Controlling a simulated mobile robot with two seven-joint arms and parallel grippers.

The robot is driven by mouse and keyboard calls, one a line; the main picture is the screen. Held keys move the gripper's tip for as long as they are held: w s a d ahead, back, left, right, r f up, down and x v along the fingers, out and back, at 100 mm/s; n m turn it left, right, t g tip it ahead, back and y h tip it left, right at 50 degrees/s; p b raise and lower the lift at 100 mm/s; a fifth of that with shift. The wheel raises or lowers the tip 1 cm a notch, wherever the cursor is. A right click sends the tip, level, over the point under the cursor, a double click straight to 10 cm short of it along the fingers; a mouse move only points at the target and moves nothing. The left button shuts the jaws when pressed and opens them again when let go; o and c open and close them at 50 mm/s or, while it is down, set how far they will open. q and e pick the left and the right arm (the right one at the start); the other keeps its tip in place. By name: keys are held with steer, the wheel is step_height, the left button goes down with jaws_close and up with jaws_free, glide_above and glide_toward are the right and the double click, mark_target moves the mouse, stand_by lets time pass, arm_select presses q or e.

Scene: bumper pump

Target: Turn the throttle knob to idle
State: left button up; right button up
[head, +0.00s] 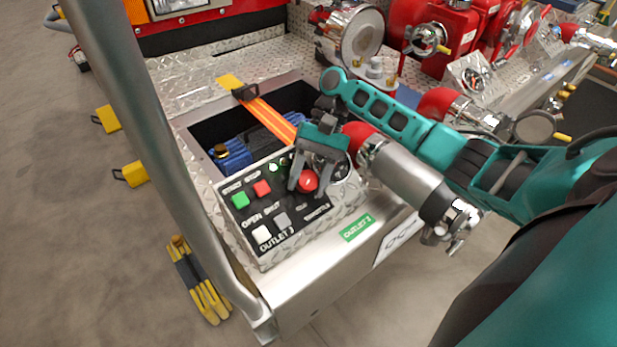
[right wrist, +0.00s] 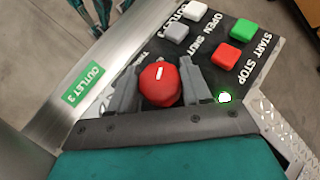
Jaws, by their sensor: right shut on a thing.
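The throttle knob (head: 307,182) is a round red knob on the control panel (head: 246,223), beside the printed word THROTTLE. It also shows in the right wrist view (right wrist: 159,84), with a short white mark on its top. My right gripper (head: 305,184) reaches down over the panel and is shut on the knob. In the right wrist view its grey fingers (right wrist: 160,88) stand on either side of the knob. The gripper covers part of the panel lettering, so idle cannot be read. My left gripper is not in view.
Green (head: 240,201) and red (head: 262,188) START and STOP buttons and white (head: 262,233) and grey (head: 282,220) OPEN and SHUT buttons sit close by. A lit green lamp (right wrist: 224,98) is beside a finger. A grey post (head: 160,150) stands left; pipe fittings (head: 400,170) crowd the right.

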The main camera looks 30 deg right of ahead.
steer(key=n+g+h, duration=0.1)
steer(key=n+h, duration=0.1)
steer(key=shift+f+n+h, duration=0.1)
steer(key=shift+n+h, duration=0.2)
steer(key=shift+h, duration=0.1)
steer(key=shift+s+g+h, duration=0.1)
steer(key=shift+g+h, duration=0.2)
steer(key=o, duration=0.7)
steer(key=v, duration=1.3)
steer(key=shift+s+f, duration=0.1)
steer(key=shift+s, duration=0.05)
